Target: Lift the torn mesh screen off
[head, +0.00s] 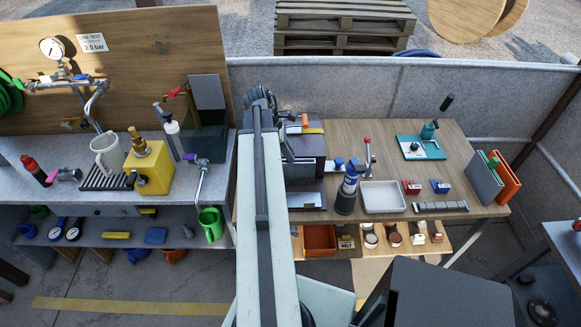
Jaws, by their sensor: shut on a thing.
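My arm reaches from the bottom of the head view to the dark machine box (309,145) on the wooden bench. The dark end of my arm with my gripper (286,146) is at the left side of this box, close to it. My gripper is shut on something. My own arm covers most of the jaws and what they hold. I cannot make out a torn mesh screen. The box has an orange part (304,121) and a yellow strip on top, and a pale tray-like front (309,199).
The wooden bench (345,133) also carries a blue-and-black bottle (348,188), a white tray (382,196), a teal device (421,148) and grey and orange upright bins (485,183). A shelf of small parts sits below.

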